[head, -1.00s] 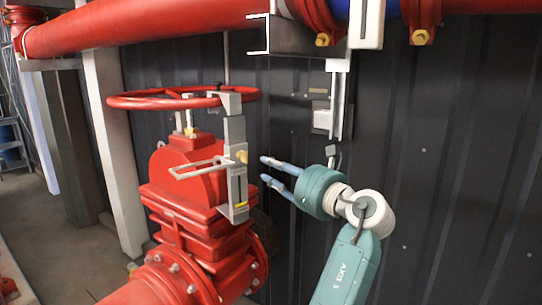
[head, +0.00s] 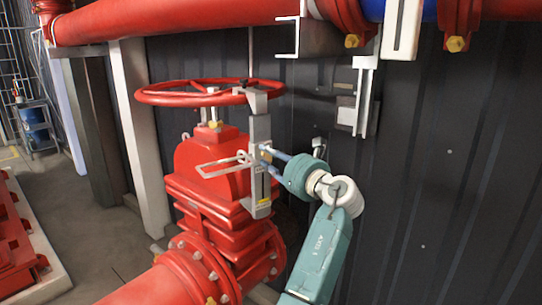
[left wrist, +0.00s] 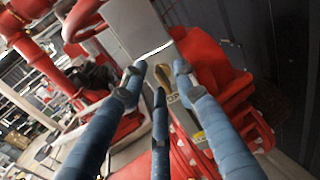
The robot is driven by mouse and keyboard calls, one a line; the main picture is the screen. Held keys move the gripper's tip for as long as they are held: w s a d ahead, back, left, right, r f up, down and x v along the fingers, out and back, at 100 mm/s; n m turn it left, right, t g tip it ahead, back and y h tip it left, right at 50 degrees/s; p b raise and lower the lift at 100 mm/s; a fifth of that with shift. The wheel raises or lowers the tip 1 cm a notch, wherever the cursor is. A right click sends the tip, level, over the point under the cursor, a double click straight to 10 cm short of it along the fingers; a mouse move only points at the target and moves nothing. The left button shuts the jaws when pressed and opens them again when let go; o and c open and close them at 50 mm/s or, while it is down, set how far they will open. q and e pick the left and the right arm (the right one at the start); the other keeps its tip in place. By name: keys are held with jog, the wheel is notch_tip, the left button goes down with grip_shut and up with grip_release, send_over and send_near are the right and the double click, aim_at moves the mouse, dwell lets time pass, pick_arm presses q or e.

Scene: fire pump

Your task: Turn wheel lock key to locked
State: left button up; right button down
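The grey wheel lock (head: 260,183) is an upright metal box on the red valve, below the red handwheel (head: 180,97). Its small brass key (head: 243,157) shows near the middle of the lock; it also shows in the left wrist view (left wrist: 160,97). My left gripper (head: 265,157) is at the lock from the right, its fingers level with the key. In the left wrist view its blue fingers (left wrist: 158,72) are spread, with the key between them. I cannot tell whether any finger touches it. My right gripper is not in view.
A grey wire handle (head: 222,165) sticks out left of the lock. A red pipe (head: 190,22) runs overhead, with a bracket (head: 362,95) on the dark wall. The floor (head: 75,205) at left is clear.

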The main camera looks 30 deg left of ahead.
pick_arm(q)
jog(key=shift+c, duration=0.2)
grip_shut()
